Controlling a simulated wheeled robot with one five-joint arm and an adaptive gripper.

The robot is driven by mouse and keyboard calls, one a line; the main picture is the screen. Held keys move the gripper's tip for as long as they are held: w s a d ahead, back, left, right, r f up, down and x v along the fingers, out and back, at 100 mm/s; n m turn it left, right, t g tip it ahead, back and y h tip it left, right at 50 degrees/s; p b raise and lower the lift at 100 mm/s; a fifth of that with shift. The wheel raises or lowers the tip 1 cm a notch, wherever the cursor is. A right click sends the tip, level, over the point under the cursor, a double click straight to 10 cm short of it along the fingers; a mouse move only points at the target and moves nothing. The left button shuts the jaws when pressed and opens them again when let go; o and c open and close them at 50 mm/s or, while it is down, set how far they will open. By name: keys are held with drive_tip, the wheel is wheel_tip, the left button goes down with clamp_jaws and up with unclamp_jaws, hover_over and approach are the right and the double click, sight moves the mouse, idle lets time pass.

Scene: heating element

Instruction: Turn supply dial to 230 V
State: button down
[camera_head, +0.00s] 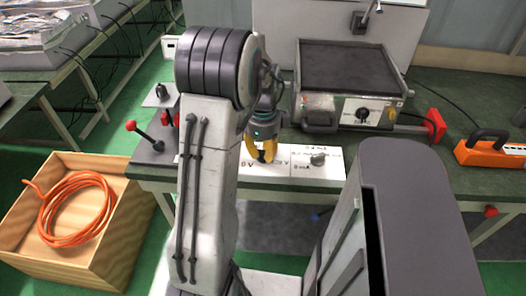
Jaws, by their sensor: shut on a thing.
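A white panel (325,172) with black voltage markings lies along the front edge of the green bench. My gripper (264,154) has yellow fingers and points down at the panel's left-middle part. Its fingers are closed around a small dark dial (262,159) between "V" labels, which I take to be the supply dial. The fingers cover most of this dial, so its pointer cannot be read. My arm hides the panel's left part. A second, grey knob (318,159) sits free on the panel to the right, near a "mA" marking.
A hotplate-like device (350,72) with a black knob (362,116) stands behind the panel. A red-handled lever (137,131) is left, an orange tool (490,151) right. A wooden crate (118,247) with an orange cable coil (77,209) stands on the floor at left.

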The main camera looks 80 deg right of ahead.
sight(263, 153)
drive_tip(key=c, duration=1.1)
unclamp_jaws()
drive_tip(key=shift+o, duration=0.2)
wheel_tip(263, 153, up, 12)
